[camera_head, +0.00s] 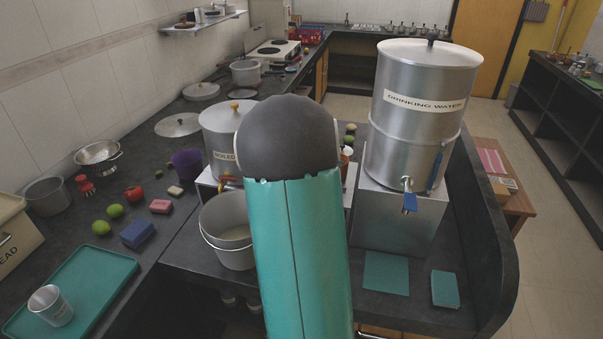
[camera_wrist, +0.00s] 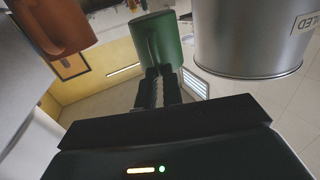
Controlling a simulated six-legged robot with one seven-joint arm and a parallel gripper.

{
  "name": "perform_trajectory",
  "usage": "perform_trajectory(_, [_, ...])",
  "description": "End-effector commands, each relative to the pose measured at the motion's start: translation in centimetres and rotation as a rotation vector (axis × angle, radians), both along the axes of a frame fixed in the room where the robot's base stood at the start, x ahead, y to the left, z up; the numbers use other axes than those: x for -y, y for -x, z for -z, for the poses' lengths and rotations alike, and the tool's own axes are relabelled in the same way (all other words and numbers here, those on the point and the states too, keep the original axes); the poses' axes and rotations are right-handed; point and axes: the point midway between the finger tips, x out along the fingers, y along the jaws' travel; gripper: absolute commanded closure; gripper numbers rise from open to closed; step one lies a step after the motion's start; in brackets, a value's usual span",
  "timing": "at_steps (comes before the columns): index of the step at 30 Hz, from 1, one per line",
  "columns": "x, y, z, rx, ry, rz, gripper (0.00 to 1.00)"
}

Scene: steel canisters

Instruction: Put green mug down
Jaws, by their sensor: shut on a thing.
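In the wrist view the green mug (camera_wrist: 157,38) is at the top centre, at the tips of my gripper (camera_wrist: 160,80). My gripper's dark fingers are shut on it. In the head view my own arm hides both the mug and the gripper. A brown-orange mug (camera_wrist: 58,22) shows at the upper left of the wrist view, apart from the green one. A steel canister (camera_wrist: 245,40), its label partly cut off, is close on the right. In the head view the boiled-water canister (camera_head: 222,128) stands just left of my arm.
The tall drinking-water canister (camera_head: 418,105) stands on a steel stand (camera_head: 398,222), right of my arm. A steel bucket (camera_head: 222,215) is at left of the arm. A green tray (camera_head: 100,285) bears a metal cup (camera_head: 50,305). A teal mat (camera_head: 386,273) lies on the counter at right.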

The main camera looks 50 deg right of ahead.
Motion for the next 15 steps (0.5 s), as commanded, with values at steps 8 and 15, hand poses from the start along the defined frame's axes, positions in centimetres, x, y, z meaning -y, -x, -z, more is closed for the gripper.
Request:
perform_trajectory(8, [1.4,-1.7,2.5,-0.001,0.001,0.001,1.0])
perform_trajectory(15, [1.7,-2.1,5.4,-0.001,-0.001,0.001,1.0])
